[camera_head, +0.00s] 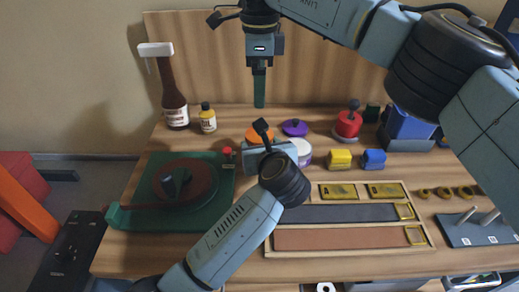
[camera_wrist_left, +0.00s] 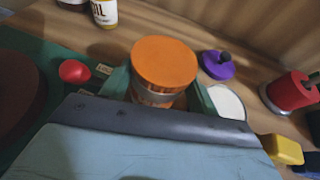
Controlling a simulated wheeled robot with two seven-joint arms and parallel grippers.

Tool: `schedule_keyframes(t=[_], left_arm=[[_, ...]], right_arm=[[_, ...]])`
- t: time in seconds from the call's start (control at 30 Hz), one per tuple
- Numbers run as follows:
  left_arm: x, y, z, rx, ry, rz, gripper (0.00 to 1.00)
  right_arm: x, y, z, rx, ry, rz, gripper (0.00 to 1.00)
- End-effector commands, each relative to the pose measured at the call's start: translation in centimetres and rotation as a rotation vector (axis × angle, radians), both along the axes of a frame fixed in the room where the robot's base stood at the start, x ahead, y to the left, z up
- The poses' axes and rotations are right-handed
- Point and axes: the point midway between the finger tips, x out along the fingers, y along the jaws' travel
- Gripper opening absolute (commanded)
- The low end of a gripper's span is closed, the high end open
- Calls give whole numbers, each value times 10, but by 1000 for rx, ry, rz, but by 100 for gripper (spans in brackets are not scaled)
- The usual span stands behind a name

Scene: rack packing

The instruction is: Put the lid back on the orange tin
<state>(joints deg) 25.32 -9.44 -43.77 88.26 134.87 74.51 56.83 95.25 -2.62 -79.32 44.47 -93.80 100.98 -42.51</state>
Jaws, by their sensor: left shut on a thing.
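The orange lid (camera_wrist_left: 164,60) is a flat round disc in the middle of the left wrist view, and its top also shows in the head view (camera_head: 258,134). A pale band and more orange, apparently the orange tin (camera_wrist_left: 166,103), show just under it. I cannot tell whether lid and tin are fully seated together. My left gripper (camera_wrist_left: 163,90) has green fingers on both sides of the orange lid and is shut on it; the wrist hides the lower part. My right gripper (camera_head: 259,88) hangs high above the back of the table, seen side-on, its opening unclear.
A purple lid (camera_head: 294,127) lies behind an open pale tin (camera_head: 301,147) just right of the left gripper. A green turntable base (camera_head: 215,210) is at left, a wooden tray (camera_head: 350,251) at front right. Bottles (camera_head: 208,120), a red pot (camera_head: 347,126) and yellow and blue blocks (camera_head: 339,159) stand around.

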Motion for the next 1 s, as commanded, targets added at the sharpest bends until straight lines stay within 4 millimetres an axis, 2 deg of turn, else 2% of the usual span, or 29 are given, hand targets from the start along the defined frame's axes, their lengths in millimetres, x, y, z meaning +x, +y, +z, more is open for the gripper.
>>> schedule_keyframes(t=[0.17,0.2,0.4,0.77,0.87,1.0], left_arm=[[0,0,1,0,-1,-1,0],[0,0,1,0,-1,-1,61],[0,0,0,0,-1,-1,85],[-6,-3,2,-3,1,-2,85],[-19,-6,8,-5,1,-3,85],[-47,-12,20,-6,3,-3,85]], right_arm=[[0,0,0,0,0,0,87],[0,0,0,0,0,0,87],[0,0,0,0,0,0,87],[0,0,1,0,0,-1,87],[0,0,2,0,0,-1,87],[0,0,5,0,0,-1,87]])
